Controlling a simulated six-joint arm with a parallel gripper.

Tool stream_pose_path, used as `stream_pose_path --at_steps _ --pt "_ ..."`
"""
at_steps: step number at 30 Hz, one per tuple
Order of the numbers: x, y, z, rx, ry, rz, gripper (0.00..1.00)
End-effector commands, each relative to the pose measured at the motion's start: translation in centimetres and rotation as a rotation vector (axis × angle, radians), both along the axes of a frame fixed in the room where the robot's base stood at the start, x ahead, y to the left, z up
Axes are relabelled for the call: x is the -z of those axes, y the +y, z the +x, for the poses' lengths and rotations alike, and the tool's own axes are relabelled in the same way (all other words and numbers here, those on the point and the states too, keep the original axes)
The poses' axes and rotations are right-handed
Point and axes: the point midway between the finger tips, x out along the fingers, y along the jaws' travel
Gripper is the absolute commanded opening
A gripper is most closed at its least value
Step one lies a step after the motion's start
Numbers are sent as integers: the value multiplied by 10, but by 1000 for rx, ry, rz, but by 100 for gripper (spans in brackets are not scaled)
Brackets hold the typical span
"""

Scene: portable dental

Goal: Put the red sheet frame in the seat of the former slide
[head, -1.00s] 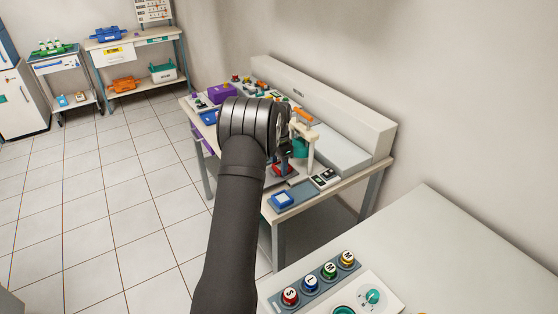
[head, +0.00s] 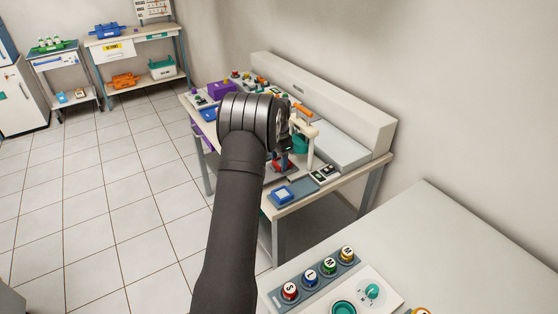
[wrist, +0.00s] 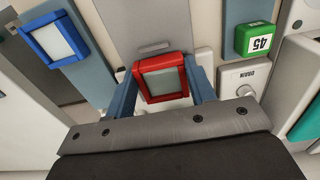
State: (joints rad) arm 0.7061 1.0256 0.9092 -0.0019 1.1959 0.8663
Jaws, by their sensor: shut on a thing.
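The red sheet frame (wrist: 163,78), a square red rim around a grey-green sheet, is in the middle of the wrist view. My gripper (wrist: 162,84) is shut on it, with one blue finger at its left side and one at its right. Beyond the frame is a grey plate (wrist: 150,22) with a small raised bar; I cannot tell for sure that this is the former slide. Its seat is not clearly visible. In the head view my arm hides most of the gripper and the frame; a bit of red shows beside the wrist.
A blue frame (wrist: 52,38) lies on a grey-blue base at the left; it also shows near the bench's front edge (head: 283,195). A green block marked 45 (wrist: 258,38) and a DRAIN knob (wrist: 239,86) are at the right. A white post (head: 309,147) stands beside my wrist.

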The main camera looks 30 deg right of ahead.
Motion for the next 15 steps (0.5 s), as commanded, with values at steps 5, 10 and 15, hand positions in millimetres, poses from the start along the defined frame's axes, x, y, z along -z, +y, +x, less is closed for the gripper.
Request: stream_pose_path --at_steps 5,10,15 --pt "12 4 -2 0 12 14 29" --pt "12 4 -3 1 13 15 75" --pt "12 3 -5 2 16 15 75"
